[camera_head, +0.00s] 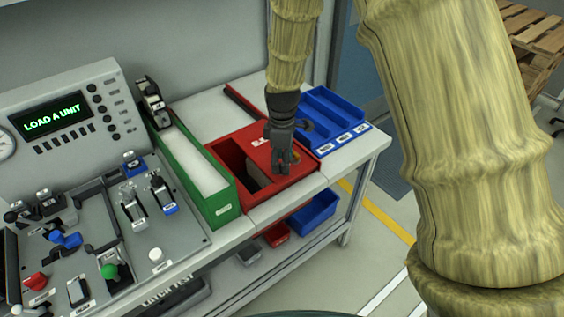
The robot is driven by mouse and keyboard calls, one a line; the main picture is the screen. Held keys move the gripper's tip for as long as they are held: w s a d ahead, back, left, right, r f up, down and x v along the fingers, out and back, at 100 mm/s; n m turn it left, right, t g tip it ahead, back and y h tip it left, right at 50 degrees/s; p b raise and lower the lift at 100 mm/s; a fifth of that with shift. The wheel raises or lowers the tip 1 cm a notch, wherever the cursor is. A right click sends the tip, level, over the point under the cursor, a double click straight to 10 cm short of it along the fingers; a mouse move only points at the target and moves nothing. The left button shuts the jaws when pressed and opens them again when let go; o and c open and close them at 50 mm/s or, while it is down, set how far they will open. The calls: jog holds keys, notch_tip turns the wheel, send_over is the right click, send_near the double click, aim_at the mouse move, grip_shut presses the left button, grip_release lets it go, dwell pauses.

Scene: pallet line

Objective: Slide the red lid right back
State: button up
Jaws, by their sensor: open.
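A red box (248,197) stands on the bench between the green bin and the blue tray. Its red lid (305,167) covers the right part of the top, with a white label near its back. The left part of the box is open and shows a dark inside with a greyish thing in it. My dark gripper (281,170) points down over the lid and hides part of it. Its jaws are open. A small orange-brown part shows just right of the fingers. I cannot tell whether the fingers touch the lid.
The green bin (222,208) with white contents stands close at left, beside a control panel (185,232). The blue tray (345,138) is close at right. A thin red bar (243,102) lies behind. The bench's front right corner (365,155) is clear.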

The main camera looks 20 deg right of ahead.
jog(key=shift+f, duration=0.9)
grip_shut()
